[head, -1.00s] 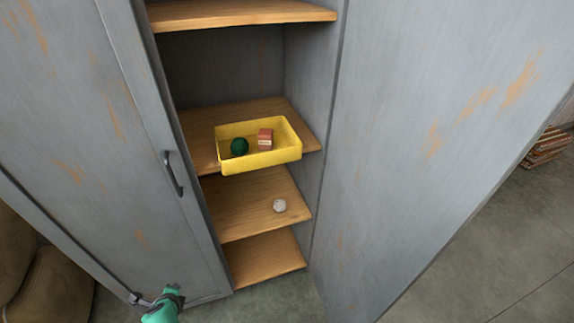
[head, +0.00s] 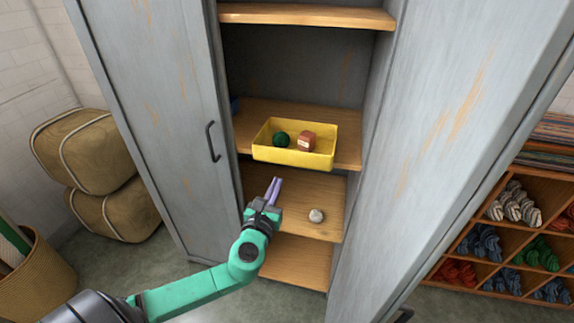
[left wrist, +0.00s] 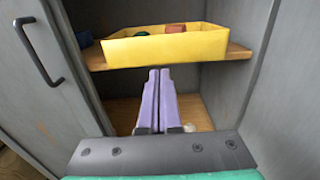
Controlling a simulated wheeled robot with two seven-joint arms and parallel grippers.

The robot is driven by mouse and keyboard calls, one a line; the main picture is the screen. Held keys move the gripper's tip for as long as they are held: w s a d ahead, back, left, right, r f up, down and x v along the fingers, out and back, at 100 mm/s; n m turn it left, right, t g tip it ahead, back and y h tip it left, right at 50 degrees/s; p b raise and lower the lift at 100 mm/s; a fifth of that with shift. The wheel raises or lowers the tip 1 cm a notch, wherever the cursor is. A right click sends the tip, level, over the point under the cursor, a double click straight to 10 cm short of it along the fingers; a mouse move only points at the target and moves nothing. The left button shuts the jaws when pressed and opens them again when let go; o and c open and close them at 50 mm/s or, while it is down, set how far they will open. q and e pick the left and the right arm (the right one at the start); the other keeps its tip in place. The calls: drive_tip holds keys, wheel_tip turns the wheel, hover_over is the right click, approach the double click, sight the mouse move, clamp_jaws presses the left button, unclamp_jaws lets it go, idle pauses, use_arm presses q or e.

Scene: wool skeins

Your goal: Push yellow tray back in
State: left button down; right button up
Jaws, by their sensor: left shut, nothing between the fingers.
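The yellow tray (head: 292,157) sits on a wooden shelf (head: 262,112) of the grey cabinet, its front sticking out past the shelf edge. It holds a dark green ball (head: 281,139) and a reddish-brown block (head: 306,141). In the left wrist view the tray (left wrist: 165,48) is ahead and above the fingers. My left gripper (head: 274,187), with purple fingers, is shut and empty. It is below and in front of the tray, apart from it, by the opening over the lower shelf. My right gripper is not in view.
A whitish ball (head: 316,215) lies on the shelf below. The cabinet's left door (head: 150,110) and right door (head: 460,110) flank the opening. Stacked tan cushions (head: 85,150) and a basket (head: 35,275) are at left. A rack of wool skeins (head: 510,240) is at right.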

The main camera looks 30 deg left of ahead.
sight(289, 159)
use_arm(q)
drive_tip(key=x, duration=0.8)
drive_tip(key=shift+w+d+r+p, duration=0.1)
drive_tip(key=shift+w+d+p, duration=0.2)
drive_tip(key=shift+p, duration=0.1)
drive_tip(key=shift+w+a, duration=0.2)
drive_tip(key=shift+w, duration=0.25)
